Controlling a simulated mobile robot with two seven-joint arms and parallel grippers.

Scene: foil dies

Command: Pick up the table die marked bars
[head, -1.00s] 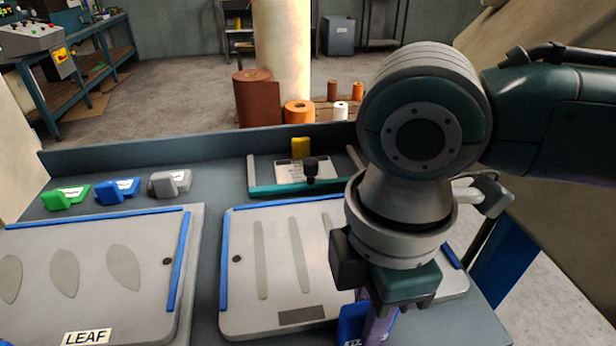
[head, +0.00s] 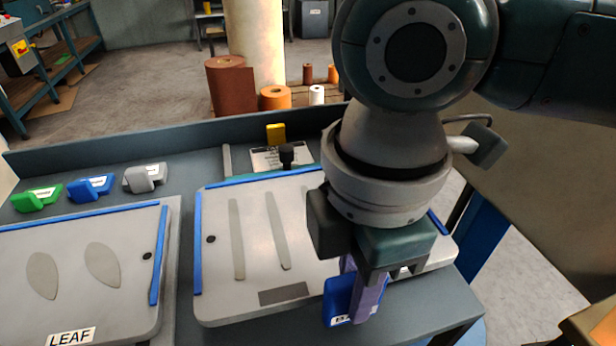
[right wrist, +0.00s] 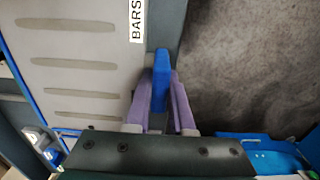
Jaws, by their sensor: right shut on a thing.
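The die marked bars (head: 255,240) is a pale grey plate with long bar-shaped marks and blue edge strips. It lies flat on the table, and the right wrist view shows its BARS label (right wrist: 136,20). A blue handle-like block (head: 338,298) with a small white label is at its front edge. My right gripper (head: 368,300) points down there, its purple fingers shut on the blue block, which also shows between them in the right wrist view (right wrist: 160,82). The arm hides the plate's right part. My left gripper is not in view.
A similar plate labelled LEAF (head: 75,290) lies to the left. Green (head: 36,198), blue (head: 90,188) and grey (head: 145,178) small blocks stand behind it. A fixture with a black knob (head: 286,155) is behind the bars die. The table's front edge is close to my gripper.

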